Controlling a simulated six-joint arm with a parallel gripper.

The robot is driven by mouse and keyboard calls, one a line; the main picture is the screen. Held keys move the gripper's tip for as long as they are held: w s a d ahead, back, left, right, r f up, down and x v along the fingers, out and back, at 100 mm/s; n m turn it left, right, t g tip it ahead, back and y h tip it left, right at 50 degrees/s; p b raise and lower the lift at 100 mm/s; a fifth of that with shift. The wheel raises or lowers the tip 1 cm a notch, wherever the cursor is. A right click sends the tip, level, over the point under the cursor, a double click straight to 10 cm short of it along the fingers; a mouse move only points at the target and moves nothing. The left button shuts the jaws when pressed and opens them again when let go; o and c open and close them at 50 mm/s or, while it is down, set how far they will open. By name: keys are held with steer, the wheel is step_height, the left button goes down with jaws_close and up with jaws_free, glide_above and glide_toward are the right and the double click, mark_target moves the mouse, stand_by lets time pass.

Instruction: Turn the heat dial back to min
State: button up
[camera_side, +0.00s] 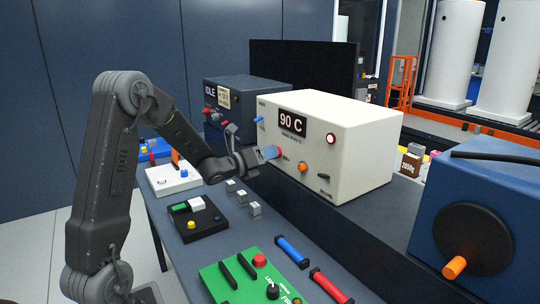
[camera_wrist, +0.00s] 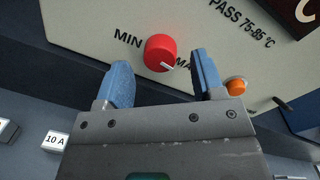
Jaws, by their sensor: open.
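The heat dial (camera_wrist: 160,52) is a round red knob on the front of a cream box (camera_side: 350,150). In the wrist view its white pointer mark points to the lower right, towards a partly hidden label that begins "MA"; "MIN" is printed on its left. The box's display (camera_side: 291,122) reads 90 C. My gripper (camera_wrist: 164,74) is open and empty. Its two blue fingers are apart, one below left of the dial and one to its right, with no clear contact. In the side view my gripper (camera_side: 271,153) is at the box front and mostly hides the dial.
Small grey blocks (camera_side: 254,208) and a black switch panel (camera_side: 198,218) are on the bench below.

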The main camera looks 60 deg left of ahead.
steer(key=shift+w, duration=0.9)
steer(key=c, duration=0.9)
